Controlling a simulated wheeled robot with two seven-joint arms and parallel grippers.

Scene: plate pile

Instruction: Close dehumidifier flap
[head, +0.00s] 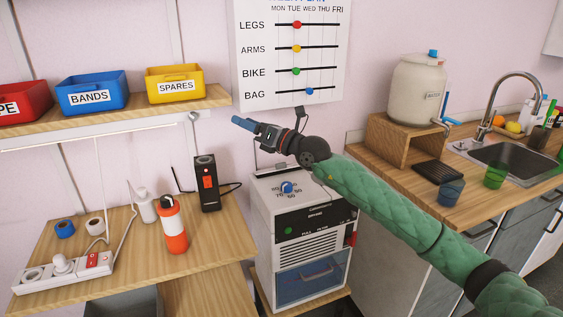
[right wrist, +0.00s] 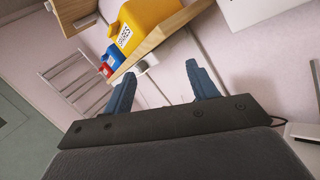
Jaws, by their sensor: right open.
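The dehumidifier (head: 312,245) is a white box between the wooden table and the sink counter, with a dial on top, a dark control strip, a grille and a bluish tank with a handle. A pale edge stands at its upper back, partly hidden behind my right arm; I cannot tell clearly whether this is the flap. My right gripper (head: 252,126) is above and behind the dehumidifier top, near the wall, pointing left. In the right wrist view its two blue fingers (right wrist: 163,88) are spread apart with nothing between them. My left gripper is not in view.
A shelf (head: 215,97) with red, blue and yellow bins (head: 175,84) is left of the gripper. A wooden table (head: 120,240) holds a power strip, bottle and black device. A chart board (head: 290,55) hangs behind. The sink counter (head: 420,190) is at right.

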